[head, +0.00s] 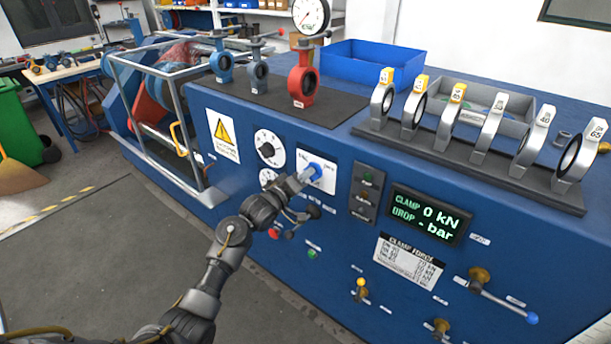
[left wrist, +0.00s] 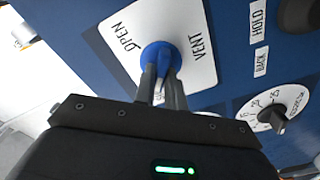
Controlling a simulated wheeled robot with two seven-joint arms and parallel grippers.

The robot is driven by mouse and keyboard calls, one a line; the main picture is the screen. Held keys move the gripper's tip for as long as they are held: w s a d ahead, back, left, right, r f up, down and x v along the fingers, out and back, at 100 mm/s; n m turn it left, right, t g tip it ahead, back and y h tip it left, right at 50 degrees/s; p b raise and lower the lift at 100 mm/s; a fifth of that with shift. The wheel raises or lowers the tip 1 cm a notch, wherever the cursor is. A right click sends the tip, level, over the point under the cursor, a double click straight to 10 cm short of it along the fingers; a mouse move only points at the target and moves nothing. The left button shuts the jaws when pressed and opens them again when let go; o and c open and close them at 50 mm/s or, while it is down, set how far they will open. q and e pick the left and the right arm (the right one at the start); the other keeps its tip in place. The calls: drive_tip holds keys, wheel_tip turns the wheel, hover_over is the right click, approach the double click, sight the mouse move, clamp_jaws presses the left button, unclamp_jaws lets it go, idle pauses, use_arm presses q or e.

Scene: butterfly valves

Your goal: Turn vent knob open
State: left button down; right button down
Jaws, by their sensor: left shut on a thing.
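The vent knob (left wrist: 160,55) is blue and sits on a white plate (left wrist: 196,30) marked OPEN and VENT in the left wrist view. In the head view the knob (head: 314,168) shows on the front of the blue bench. My left gripper (left wrist: 162,82) is shut on the knob, with its two dark fingers on either side of the knob's grip. In the head view my left gripper (head: 301,178) reaches the plate from the lower left and hides part of it. My right gripper is not in view.
A black dial knob (head: 267,149) is left of the vent plate. A button box (head: 366,193) and a display (head: 427,214) reading 0 kN are to its right. A lever with a blue tip (head: 531,317) sticks out at lower right. Valves stand on the bench top.

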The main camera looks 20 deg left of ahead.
use_arm(q)
drive_tip(key=m, duration=0.7)
drive_tip(key=m+b, duration=0.1)
drive_tip(key=m, duration=1.4)
drive_tip(key=shift+s+d+b, duration=0.15)
drive_tip(key=shift+d+b, duration=0.15)
drive_tip(key=shift+d, duration=0.1)
drive_tip(key=shift+m, duration=0.4)
drive_tip(key=c, duration=1.5)
unclamp_jaws()
drive_tip(key=shift+o, duration=0.2)
